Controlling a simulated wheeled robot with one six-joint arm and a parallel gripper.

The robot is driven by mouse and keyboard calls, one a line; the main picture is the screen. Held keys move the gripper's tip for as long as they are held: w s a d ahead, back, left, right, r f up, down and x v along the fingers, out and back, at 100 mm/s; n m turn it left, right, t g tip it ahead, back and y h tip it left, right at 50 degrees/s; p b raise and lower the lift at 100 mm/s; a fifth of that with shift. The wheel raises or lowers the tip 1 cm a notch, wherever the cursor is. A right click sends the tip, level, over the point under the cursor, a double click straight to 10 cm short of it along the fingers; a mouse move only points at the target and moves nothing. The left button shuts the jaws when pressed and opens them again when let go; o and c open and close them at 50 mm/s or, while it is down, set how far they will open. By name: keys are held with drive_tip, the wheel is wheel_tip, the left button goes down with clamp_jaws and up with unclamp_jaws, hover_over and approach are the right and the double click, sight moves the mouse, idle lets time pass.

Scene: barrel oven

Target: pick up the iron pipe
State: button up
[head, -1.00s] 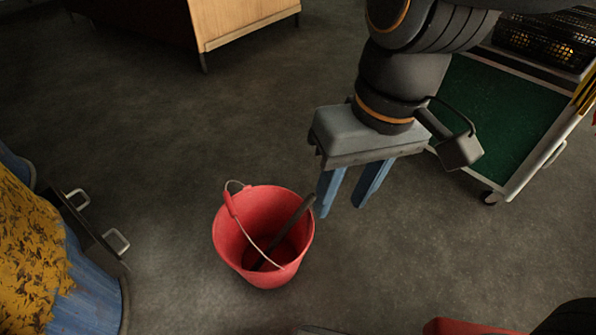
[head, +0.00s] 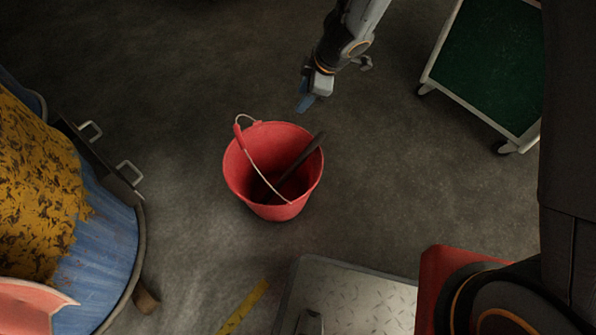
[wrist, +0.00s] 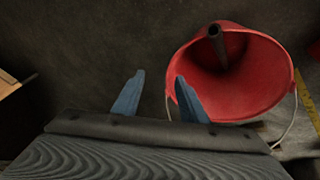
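The iron pipe (head: 300,160) is a dark rod leaning inside the red bucket (head: 237,180), with its upper end at the bucket's right rim. In the wrist view, the end of the pipe (wrist: 216,38) points towards the camera at the top of the bucket (wrist: 262,85). My gripper (head: 306,103) is above and beyond the bucket in the head view, apart from the pipe. In the wrist view, its two blue fingers (wrist: 156,95) are spread with nothing between them. The pipe's lower end is hard to make out in the dark bucket.
A blue barrel (head: 100,270) with rusty yellow covering and metal handles stands at left. A green-topped cart (head: 490,65) is at upper right. A metal tread plate (head: 350,295) lies at the bottom. The floor around the bucket is mostly clear.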

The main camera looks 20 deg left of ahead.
sight(303, 161)
drive_tip(key=s+d+f+n+g, duration=0.1)
drive_tip(key=s+f, duration=0.2)
drive_tip(key=f, duration=0.1)
drive_tip(key=s+d+f+n+g, duration=0.1)
drive_tip(key=s+f+g, duration=0.1)
drive_tip(key=f, duration=0.2)
drive_tip(key=s+d+f+n+g+h, duration=0.1)
drive_tip(key=s+d+f+n+g, duration=0.1)
drive_tip(key=s+f, duration=0.1)
drive_tip(key=shift+s+f, duration=0.35)
drive_tip(key=shift+f, duration=0.45)
drive_tip(key=b+x, duration=0.5)
drive_tip(key=x, duration=0.2)
drive_tip(key=shift+s+f, duration=0.25)
drive_tip(key=shift+s, duration=0.25)
drive_tip(key=shift+d, duration=0.1)
clamp_jaws()
